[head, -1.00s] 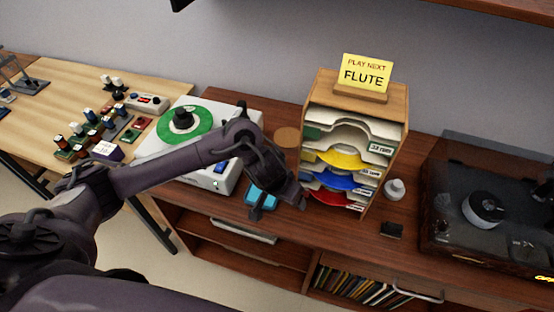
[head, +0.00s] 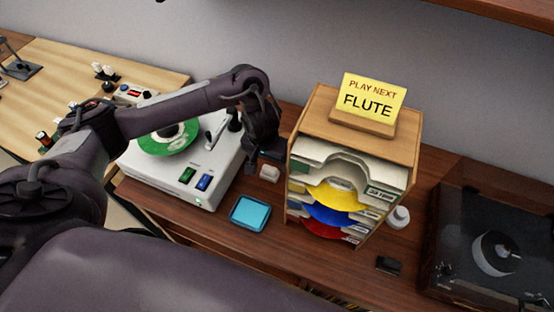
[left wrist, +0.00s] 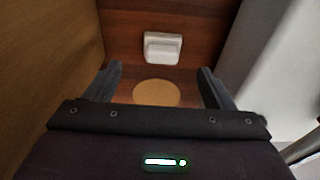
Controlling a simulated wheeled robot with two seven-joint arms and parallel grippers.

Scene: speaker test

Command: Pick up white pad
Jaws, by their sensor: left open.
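The white pad (head: 269,173) is a small white block lying on the brown wooden top between the white record player and the sorter rack. It also shows in the left wrist view (left wrist: 162,47), beyond the fingertips. My left gripper (head: 264,158) points down just behind the pad in the head view. In the left wrist view its two fingers (left wrist: 160,72) are spread wide with nothing between them but a round tan disc (left wrist: 157,93) on the surface below. The pad looks apart from both fingers. My right gripper is not in view.
The rack (head: 352,140) stands close on the right and the white player (head: 190,165) close on the left of the gripper. A blue tray (head: 250,213) lies in front of the pad. A dark turntable (head: 488,240) is at far right. A shelf edge (head: 500,15) hangs above.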

